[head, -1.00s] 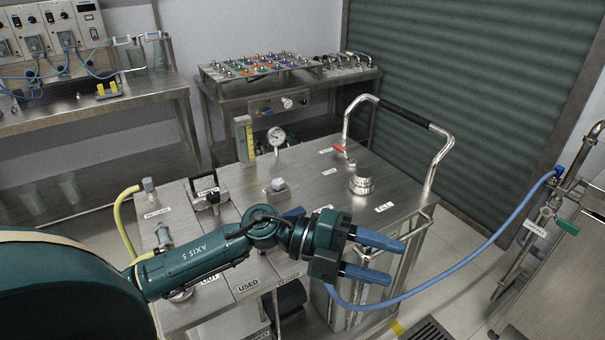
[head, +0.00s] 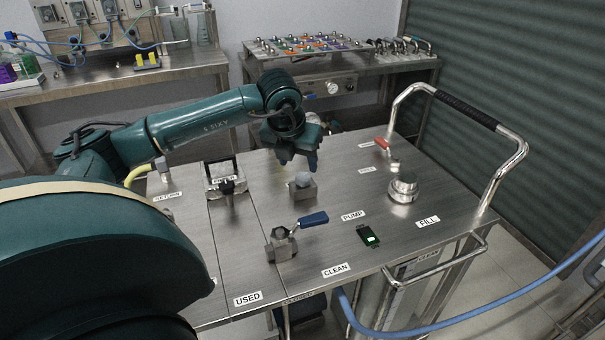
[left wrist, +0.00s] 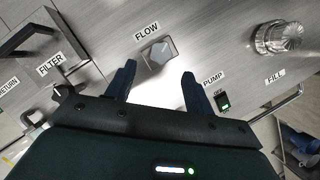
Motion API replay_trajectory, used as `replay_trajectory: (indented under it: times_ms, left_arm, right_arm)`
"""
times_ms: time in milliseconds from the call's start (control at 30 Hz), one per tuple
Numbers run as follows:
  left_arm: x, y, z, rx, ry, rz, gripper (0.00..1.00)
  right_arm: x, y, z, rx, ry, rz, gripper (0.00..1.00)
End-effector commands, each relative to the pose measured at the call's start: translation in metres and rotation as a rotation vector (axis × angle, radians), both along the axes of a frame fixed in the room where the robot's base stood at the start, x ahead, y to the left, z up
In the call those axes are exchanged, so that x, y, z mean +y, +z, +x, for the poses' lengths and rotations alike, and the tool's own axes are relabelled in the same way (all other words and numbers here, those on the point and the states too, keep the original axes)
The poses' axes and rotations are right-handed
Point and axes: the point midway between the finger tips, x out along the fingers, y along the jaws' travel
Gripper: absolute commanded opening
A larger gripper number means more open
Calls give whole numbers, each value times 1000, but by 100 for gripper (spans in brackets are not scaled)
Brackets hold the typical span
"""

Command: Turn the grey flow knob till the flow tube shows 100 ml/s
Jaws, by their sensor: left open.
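The grey flow knob (head: 302,181) sits on a small square base on the steel cart top. It also shows in the left wrist view (left wrist: 158,53), under the FLOW label. My left gripper (head: 298,166) points down just behind and above the knob in the head view. In the left wrist view its two blue fingers (left wrist: 159,72) are apart and empty, with the knob just past the tips, roughly centred between them. I cannot tell the exact height gap. The flow tube is not visible now; my left arm covers that area. My right gripper is not in view.
A blue-handled valve (head: 284,240) stands in front of the knob. The green pump switch (head: 368,235), a metal fill cap (head: 403,187) and a red lever (head: 382,144) lie to its right. The filter handle (head: 225,180) stands to its left. The cart has a tall rail (head: 505,150) at right.

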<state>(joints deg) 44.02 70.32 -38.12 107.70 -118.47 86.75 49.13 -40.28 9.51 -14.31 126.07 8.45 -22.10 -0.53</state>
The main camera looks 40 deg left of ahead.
Motion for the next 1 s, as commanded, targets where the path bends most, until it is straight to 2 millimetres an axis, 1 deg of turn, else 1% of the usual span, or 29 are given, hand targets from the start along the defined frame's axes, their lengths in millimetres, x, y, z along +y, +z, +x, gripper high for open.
replay_trajectory:
  times_ms: [33,100,200,300,500,733,1000]
  left_arm:
    - [1,-11,3,4,0,-1,53]
    - [3,-24,9,3,-1,-2,53]
    - [5,-38,14,3,-1,-2,53]
    - [6,-48,19,0,-2,-2,53]
    - [7,-57,22,-1,-3,-2,53]
    - [8,-57,22,0,-3,-1,53]
    - [8,-57,22,0,-3,-1,31]
  right_arm:
    - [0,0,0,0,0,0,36]
    - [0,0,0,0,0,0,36]
    - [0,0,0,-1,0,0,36]
    - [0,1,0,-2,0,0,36]
    - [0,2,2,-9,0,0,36]
    - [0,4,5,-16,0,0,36]
    - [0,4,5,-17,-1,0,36]
